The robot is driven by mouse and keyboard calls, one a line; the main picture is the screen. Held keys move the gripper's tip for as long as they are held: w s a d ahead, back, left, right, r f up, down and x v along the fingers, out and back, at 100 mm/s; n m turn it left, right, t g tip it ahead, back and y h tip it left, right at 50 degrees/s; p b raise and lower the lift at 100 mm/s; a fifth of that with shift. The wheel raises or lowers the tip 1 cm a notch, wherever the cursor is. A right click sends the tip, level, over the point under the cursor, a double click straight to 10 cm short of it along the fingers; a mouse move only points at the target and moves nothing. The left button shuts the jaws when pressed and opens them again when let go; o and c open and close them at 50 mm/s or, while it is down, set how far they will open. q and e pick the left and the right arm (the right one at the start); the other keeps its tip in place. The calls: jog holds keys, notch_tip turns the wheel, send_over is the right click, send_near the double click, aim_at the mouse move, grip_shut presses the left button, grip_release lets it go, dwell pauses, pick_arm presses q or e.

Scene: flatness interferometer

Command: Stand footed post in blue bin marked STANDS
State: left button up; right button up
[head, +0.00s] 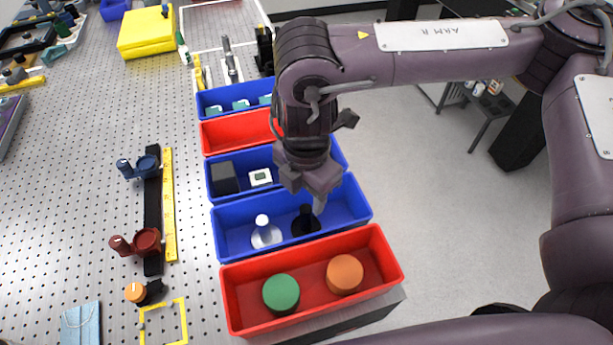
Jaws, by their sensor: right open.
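A blue bin (356,211) in the row holds two footed posts. The pale post (265,233) stands upright on a round base at the left. The black post (304,221) also stands upright on a foot, to its right. My right gripper (316,203) is open, pointing down into this bin just above and beside the black post. The gripper body hides part of the bin's back wall. I cannot tell whether a finger touches the black post. No STANDS marking is readable. My left gripper is out of view.
A red bin (385,249) in front holds a green and an orange cylinder. Behind are a blue bin (215,196) with a black block and a white device, a red bin (209,141) and another blue bin (206,109). Red and blue mounts with a yellow ruler (169,205) lie left.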

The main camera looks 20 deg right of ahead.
jog(key=shift+r, duration=2.25)
